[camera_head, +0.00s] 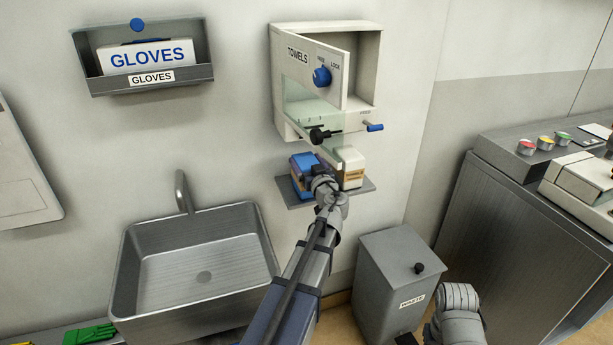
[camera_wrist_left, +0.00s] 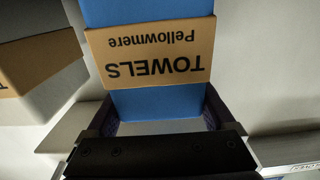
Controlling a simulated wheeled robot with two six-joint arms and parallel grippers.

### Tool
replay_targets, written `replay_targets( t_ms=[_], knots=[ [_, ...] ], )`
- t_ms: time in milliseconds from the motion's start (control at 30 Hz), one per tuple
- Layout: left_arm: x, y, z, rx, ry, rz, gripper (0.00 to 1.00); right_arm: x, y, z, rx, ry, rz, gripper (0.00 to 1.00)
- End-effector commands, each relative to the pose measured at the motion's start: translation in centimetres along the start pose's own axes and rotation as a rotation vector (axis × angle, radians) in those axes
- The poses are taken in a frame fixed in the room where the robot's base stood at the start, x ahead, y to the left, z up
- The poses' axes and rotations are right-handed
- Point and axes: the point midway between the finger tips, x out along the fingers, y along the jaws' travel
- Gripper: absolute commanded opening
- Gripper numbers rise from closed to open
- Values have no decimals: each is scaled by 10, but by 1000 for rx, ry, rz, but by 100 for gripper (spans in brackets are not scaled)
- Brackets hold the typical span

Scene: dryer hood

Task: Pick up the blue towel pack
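The blue towel pack (camera_head: 301,168) stands on the left part of the small shelf under the towel dispenser. In the left wrist view the pack (camera_wrist_left: 156,103) is blue with a tan band that reads "TOWELS Pellowmere" upside down. My left gripper (camera_head: 318,168) is at the front of the pack. In the left wrist view its fingers (camera_wrist_left: 158,95) are spread, one at each side edge of the pack. I cannot see clear contact. My right gripper is not clearly visible; part of my right arm shows at the lower right in the head view.
A white and tan pack (camera_head: 351,168) stands to the right on the same shelf (camera_head: 293,199). The towel dispenser (camera_head: 365,45) hangs above with its door ajar. A sink (camera_head: 205,262) is at left, a waste bin (camera_head: 398,268) at lower right.

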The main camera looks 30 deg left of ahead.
Motion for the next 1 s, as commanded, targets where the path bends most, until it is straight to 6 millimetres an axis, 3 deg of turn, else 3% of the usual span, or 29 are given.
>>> replay_targets(
  t_ms=[67,467,1000],
  knots=[
    [0,0,0,0,0,0,64,0,0,0,0,0,0,50],
    [0,0,0,-1,0,0,19,0,0,0,0,0,0,50],
    [-3,1,-8,0,0,1,19,-8,1,0,0,0,0,50]
  ],
)
